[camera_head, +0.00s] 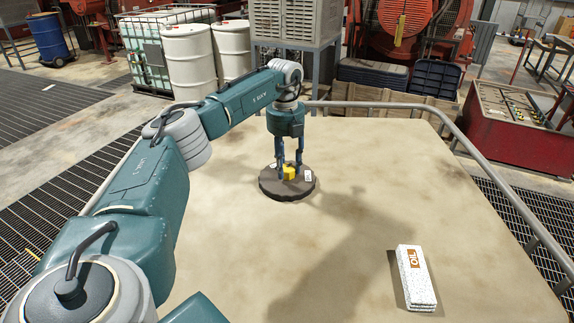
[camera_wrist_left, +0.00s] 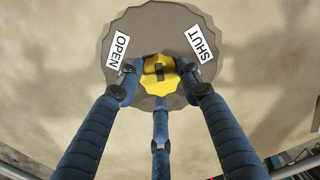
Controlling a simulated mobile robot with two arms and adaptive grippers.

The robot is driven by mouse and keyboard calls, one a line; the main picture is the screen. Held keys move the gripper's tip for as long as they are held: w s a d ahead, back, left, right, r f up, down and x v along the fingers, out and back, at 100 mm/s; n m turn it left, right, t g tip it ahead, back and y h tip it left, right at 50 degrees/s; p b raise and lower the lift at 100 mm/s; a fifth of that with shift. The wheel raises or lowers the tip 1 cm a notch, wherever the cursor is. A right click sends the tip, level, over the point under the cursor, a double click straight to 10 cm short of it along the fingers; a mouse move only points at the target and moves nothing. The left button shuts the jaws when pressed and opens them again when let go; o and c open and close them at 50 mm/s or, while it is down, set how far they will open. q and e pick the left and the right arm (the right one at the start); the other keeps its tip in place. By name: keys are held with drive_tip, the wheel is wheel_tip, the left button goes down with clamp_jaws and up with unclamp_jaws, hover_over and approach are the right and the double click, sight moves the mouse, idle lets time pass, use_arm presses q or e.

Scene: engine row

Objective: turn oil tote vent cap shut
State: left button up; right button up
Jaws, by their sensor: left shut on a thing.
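The yellow scalloped vent cap (camera_head: 289,174) sits in the middle of a dark round base (camera_head: 287,192) on the beige tote top. In the left wrist view the cap (camera_wrist_left: 157,88) has a short dark bar, roughly upright in the picture. The base (camera_wrist_left: 128,25) has an OPEN label (camera_wrist_left: 117,50) at left and a SHUT label (camera_wrist_left: 200,43) at right. The bar lies between the two labels. My left gripper (camera_head: 288,168) points down, its fingers shut on the cap's sides. A finger hides the cap's near edge. My right gripper is not in view.
A white speckled block marked OIL (camera_head: 416,277) lies on the tote top at front right. A grey rail (camera_head: 495,190) runs around the top's edges. White drums (camera_head: 189,58) stand behind. The surface around the cap is clear.

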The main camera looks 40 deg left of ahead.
sight(288, 166)
use_arm(q)
drive_tip(key=m, duration=0.6)
drive_tip(key=shift+w+r+m, duration=0.2)
drive_tip(key=shift+m, duration=0.1)
drive_tip(key=m, duration=0.5)
drive_tip(key=shift+m, duration=0.3)
drive_tip(key=o, duration=1.1)
drive_tip(key=shift+o, duration=0.2)
drive_tip(key=shift+f, duration=0.1)
wheel_tip(288, 166, up, 12)
